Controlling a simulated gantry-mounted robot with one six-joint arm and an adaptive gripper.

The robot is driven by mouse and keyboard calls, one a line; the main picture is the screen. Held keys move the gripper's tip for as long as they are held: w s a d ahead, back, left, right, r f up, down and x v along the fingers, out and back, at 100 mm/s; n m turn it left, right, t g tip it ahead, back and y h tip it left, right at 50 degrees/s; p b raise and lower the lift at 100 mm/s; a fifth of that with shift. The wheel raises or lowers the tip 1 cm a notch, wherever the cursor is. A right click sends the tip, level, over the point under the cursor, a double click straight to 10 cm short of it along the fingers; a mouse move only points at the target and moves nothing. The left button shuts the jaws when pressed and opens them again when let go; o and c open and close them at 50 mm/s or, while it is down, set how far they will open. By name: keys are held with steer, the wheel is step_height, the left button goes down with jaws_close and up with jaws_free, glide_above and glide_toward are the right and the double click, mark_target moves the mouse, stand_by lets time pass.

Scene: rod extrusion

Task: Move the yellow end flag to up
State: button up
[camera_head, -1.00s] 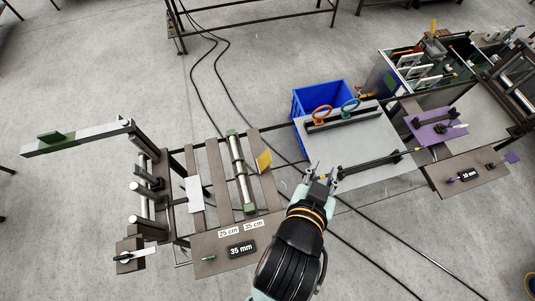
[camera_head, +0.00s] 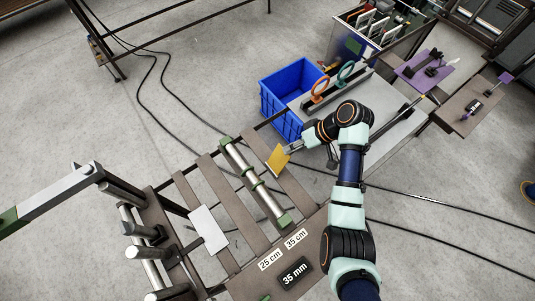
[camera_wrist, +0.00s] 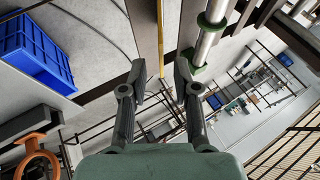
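The yellow end flag (camera_head: 277,160) is a flat plate on the right-hand slat of the rod stand, tilted, right of the rod with green collars (camera_head: 254,180). My gripper (camera_head: 291,150) is at the flag's right edge, coming from the right. In the wrist view the flag (camera_wrist: 160,38) shows edge-on as a thin yellow strip, lined up between the two fingertips of my gripper (camera_wrist: 160,70). The fingers are open, with gaps on both sides of the strip. I cannot tell whether either finger touches the flag.
A blue bin (camera_head: 291,92) stands behind the gripper. A grey board with an orange ring (camera_head: 320,88) and a teal ring (camera_head: 346,70) lies to the right. A white plate (camera_head: 208,230) sits on the left slats. A "35 mm" label (camera_head: 295,273) is at the front.

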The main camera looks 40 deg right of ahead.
mark_target(280, 153)
steer(key=x, duration=0.7)
steer(key=shift+r, duration=0.1)
jaws_close()
